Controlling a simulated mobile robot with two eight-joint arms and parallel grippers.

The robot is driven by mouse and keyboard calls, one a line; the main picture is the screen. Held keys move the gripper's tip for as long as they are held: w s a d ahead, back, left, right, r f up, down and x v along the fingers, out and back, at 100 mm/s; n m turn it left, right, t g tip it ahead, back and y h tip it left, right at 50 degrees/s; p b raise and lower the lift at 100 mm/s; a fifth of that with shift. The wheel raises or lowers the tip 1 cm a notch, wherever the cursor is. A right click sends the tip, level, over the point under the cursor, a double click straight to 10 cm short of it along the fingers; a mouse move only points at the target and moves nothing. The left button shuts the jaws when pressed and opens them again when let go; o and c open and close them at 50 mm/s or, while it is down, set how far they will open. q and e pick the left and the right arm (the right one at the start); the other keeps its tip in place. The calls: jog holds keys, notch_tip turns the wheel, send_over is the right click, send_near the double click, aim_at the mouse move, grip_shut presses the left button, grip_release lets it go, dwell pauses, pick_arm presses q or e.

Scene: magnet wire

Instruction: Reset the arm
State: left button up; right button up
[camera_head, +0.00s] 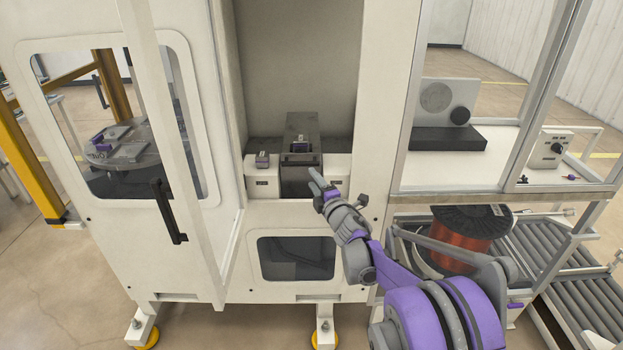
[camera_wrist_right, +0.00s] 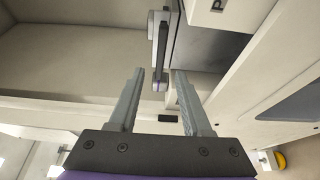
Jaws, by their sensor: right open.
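My right gripper (camera_head: 317,181) is in front of the machine's open bay, a little right of its middle. My left gripper is not in view.
The white machine's door (camera_head: 180,265) with a black handle (camera_head: 168,211) is on the left. A copper wire spool (camera_head: 466,236) stands below the glazed cabinet at right, beside a roller conveyor (camera_head: 565,265). White blocks (camera_head: 262,184) flank the fixture. Open floor lies at left.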

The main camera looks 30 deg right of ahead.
dwell(0.4)
jog(key=s+a+r+m+g+h+p, duration=0.25)
jog(key=s+a+m+g+p, duration=0.2)
jog(key=s+a+m, duration=0.7)
jog(key=s+a+f+m+g+y+p, duration=0.1)
jog(key=s+a+f+g, duration=0.1)
jog(key=s, duration=0.6)
jog(key=s+a+f+m+g+y+p, duration=0.1)
jog(key=s+a+f+m+g+y, duration=0.1)
jog(key=s+a, duration=0.4)
jog(key=s+a+f+m+g+y, duration=0.1)
jog(key=s+a+f+g, duration=0.3)
jog(key=s, duration=0.7)
jog(key=shift+s+a+f+m+y+p, duration=0.2)
jog(key=shift+a+f+m+y+p, duration=0.25)
jog(key=shift+f+y, duration=0.25)
jog(key=shift+w+a, duration=0.1)
jog(key=shift+a, duration=0.05)
